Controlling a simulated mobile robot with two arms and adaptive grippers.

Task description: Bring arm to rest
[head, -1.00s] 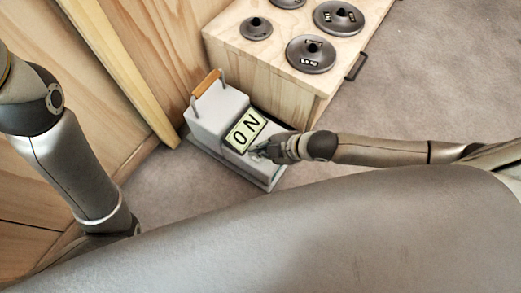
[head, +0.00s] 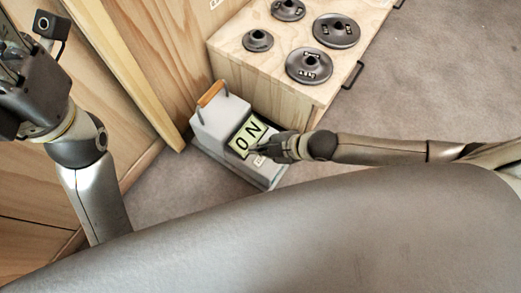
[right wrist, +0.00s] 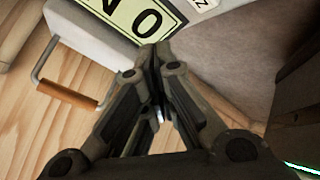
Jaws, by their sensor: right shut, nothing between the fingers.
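My right gripper (head: 256,151) is shut with nothing between its fingers. It is at the near right side of a grey box-shaped device (head: 217,120) with an orange-brown handle and a pale green "ON" panel (head: 247,134). In the right wrist view the shut fingers (right wrist: 153,48) point toward the "ON" panel (right wrist: 128,15); I cannot tell whether they touch the device. My left arm comes in at the left of the head view, with part of its wrist at the top left edge. The left gripper's fingertips are not clearly visible.
A wooden box (head: 290,92) bearing several dark round weights (head: 309,65) stands behind the device, with a black handle (head: 353,74) on its side. Wooden panels (head: 150,60) rise at the left. Grey carpet (head: 440,80) lies clear at the right.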

